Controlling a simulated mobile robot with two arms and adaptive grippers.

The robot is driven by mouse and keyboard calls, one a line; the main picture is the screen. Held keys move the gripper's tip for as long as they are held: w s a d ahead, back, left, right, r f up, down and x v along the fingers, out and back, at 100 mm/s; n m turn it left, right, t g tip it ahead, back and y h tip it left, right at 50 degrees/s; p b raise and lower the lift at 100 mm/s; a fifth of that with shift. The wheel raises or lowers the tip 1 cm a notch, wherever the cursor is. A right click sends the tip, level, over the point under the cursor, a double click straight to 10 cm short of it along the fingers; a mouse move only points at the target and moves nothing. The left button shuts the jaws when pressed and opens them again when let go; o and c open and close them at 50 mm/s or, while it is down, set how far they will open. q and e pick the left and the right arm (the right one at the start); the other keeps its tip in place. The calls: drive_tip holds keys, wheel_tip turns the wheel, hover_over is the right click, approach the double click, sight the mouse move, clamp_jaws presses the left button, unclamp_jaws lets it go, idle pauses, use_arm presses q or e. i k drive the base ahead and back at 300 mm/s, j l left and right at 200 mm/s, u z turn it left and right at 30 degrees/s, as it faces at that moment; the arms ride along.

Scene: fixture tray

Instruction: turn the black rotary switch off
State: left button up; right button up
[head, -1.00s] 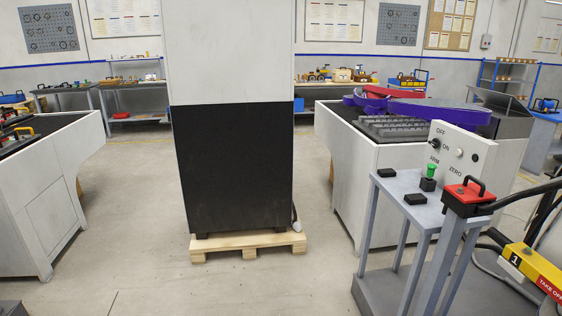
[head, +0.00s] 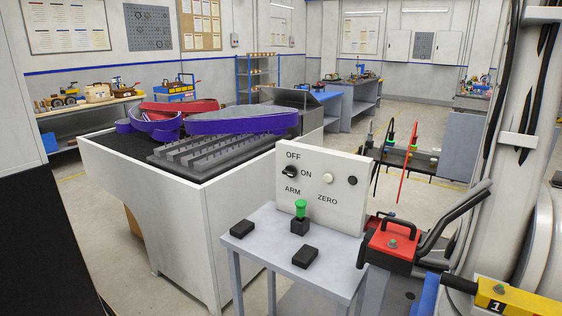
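The black rotary switch (head: 290,172) is on the upper left of an upright white panel (head: 345,205). OFF is printed above it and ON to its right. The knob is too small for me to tell which way it points. The panel also carries a pale round button (head: 328,180) and a black round one (head: 352,181), with the words ARM and ZERO below. Neither of my grippers is in view, and nothing touches the switch.
The panel stands on a grey table (head: 262,240) with a green-topped button (head: 301,208) and two black blocks in front of it. A red block with a black handle (head: 392,242) is to its right. Behind left is a white bench (head: 190,225) with purple and red parts.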

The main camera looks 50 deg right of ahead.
sight(290, 171)
drive_tip(key=i+z, duration=0.65)
drive_tip(key=z, duration=0.15)
drive_tip(key=i+j+z, duration=0.25)
drive_tip(key=z, duration=0.15)
drive_tip(key=i+j+z, duration=0.4)
drive_tip(key=k+l, duration=0.05)
drive_tip(key=l, duration=0.05)
